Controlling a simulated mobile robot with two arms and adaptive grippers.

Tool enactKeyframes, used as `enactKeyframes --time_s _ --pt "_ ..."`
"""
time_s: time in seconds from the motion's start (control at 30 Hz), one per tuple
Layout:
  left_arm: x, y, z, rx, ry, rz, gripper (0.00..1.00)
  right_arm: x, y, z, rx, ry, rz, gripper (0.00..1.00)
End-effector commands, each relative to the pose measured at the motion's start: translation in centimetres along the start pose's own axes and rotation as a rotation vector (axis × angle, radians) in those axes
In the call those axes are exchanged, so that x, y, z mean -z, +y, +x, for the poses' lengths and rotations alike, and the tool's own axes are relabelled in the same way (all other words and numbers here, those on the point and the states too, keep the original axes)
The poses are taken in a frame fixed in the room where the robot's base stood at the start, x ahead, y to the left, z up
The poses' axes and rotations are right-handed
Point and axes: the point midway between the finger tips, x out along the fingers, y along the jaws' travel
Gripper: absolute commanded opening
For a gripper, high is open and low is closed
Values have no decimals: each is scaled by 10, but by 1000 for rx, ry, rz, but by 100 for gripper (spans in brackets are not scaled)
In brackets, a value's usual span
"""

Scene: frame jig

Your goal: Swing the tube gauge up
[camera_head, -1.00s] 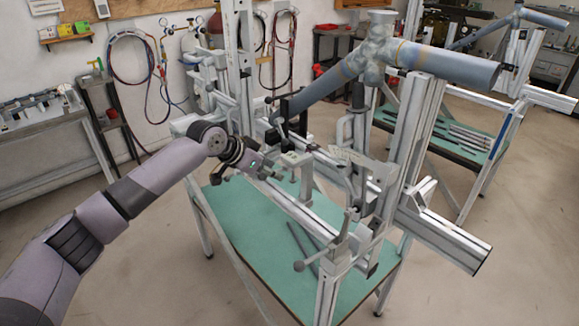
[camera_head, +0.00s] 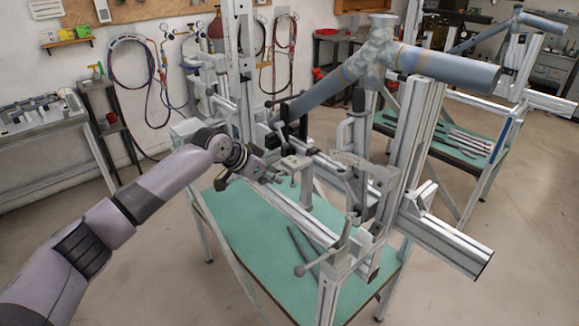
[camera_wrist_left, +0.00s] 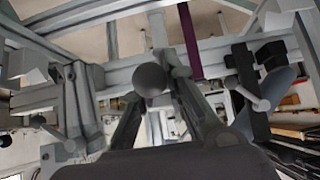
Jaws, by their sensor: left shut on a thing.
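My left gripper (camera_head: 268,174) reaches in from the left to the near side of the frame jig. It is beside a grey flat-topped bracket (camera_head: 297,162) on the jig's rail. In the left wrist view its two fingers (camera_wrist_left: 163,105) close around a grey ball-ended handle (camera_wrist_left: 150,79). The handle's shaft is mostly hidden by the fingers. I cannot tell clearly which jig part is the tube gauge. A blue-grey tube frame (camera_head: 380,60) lies across the top of the jig. My right gripper is not in view.
The jig's aluminium rails and uprights (camera_head: 412,135) crowd the space right of my gripper. Dark rods (camera_head: 300,243) lie on the green tabletop (camera_head: 235,225).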

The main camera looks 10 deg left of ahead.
Motion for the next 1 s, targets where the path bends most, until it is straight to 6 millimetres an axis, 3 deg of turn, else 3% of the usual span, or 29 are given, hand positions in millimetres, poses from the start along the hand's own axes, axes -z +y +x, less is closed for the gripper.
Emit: enactKeyframes --time_s 0.23,0.57,1.0 --pt "2 2 -1 -3 -1 -1 0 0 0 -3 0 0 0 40" --pt "20 2 -15 -2 2 -1 0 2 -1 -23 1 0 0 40" --pt "22 1 -16 -1 2 0 0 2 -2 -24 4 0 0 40"
